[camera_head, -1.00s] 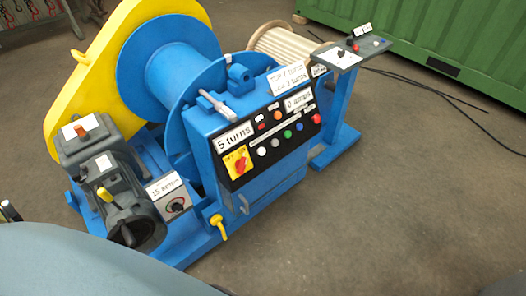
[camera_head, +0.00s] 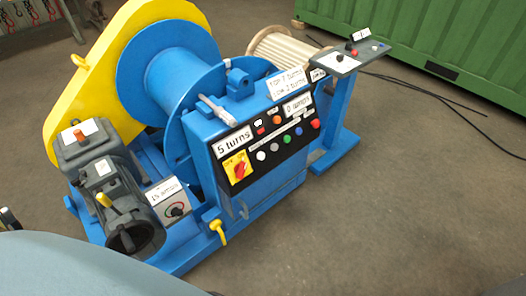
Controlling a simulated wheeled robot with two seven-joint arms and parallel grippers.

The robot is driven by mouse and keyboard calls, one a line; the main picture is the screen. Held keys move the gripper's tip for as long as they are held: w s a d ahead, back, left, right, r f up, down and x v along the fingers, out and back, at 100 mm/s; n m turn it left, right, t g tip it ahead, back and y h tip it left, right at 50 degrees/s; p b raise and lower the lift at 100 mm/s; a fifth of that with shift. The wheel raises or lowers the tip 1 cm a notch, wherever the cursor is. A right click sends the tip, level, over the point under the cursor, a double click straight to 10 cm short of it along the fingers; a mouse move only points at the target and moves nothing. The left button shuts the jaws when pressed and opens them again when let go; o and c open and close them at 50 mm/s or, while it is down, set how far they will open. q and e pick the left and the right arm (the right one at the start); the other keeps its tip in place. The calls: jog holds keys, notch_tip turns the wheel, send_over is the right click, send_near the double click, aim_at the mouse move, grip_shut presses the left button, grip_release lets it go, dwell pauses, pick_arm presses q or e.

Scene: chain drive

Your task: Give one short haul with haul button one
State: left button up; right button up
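A blue winch (camera_head: 222,130) stands on the floor with a blue drum (camera_head: 165,60) and a yellow chain guard (camera_head: 82,80). Its black control panel (camera_head: 275,155) reads "5 turns" and "0 amps". The panel has a red switch on a yellow plate (camera_head: 238,169) and a row of white, green, blue and red buttons (camera_head: 286,139). I cannot read which button is haul button one. Neither of my grippers can be made out in the view.
A grey motor (camera_head: 115,195) and a small "15 amps" dial box (camera_head: 170,201) sit at the winch's left front. A yellow lever (camera_head: 218,231) sticks out below the panel. A wooden spool (camera_head: 283,46), cables and a green container (camera_head: 440,40) stand behind. Floor at the right is clear.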

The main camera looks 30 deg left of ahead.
pick_arm(q)
jog(key=shift+c, duration=0.3)
grip_shut()
dwell(0.6)
dwell(1.1)
